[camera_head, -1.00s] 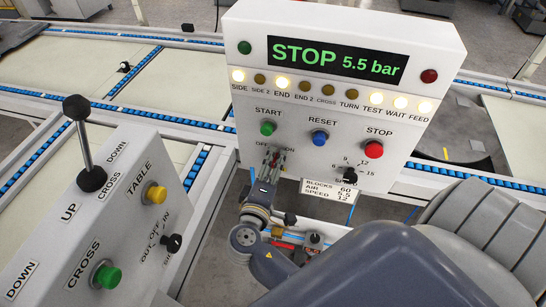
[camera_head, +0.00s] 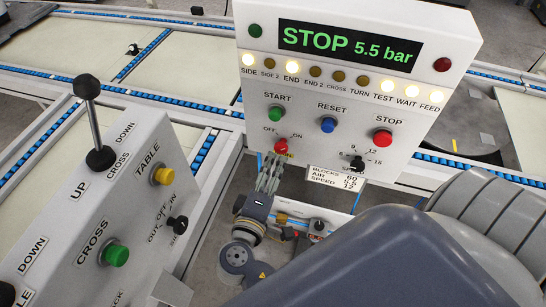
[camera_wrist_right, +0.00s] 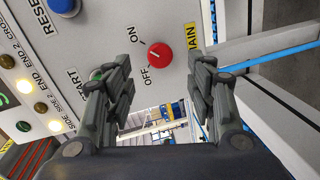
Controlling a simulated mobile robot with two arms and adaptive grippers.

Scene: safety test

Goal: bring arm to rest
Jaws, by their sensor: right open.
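My right gripper (camera_head: 271,158) is in front of the lower left part of the white control panel (camera_head: 445,100), just below the red OFF/ON knob (camera_head: 281,146). In the right wrist view, the two dark fingers of the right gripper (camera_wrist_right: 164,75) are spread apart with nothing between them. The red knob (camera_wrist_right: 160,56) shows beyond the fingertips, apart from them. The panel display (camera_head: 350,47) reads STOP 5.5 bar. My left gripper is not in view.
A second white control box (camera_head: 140,225) with a black-knobbed lever (camera_head: 90,110), a yellow button (camera_head: 163,176) and a green button (camera_head: 116,255) stands at the left. Conveyor tables (camera_head: 60,62) with blue rollers lie behind. A grey disc (camera_head: 465,125) is at the right.

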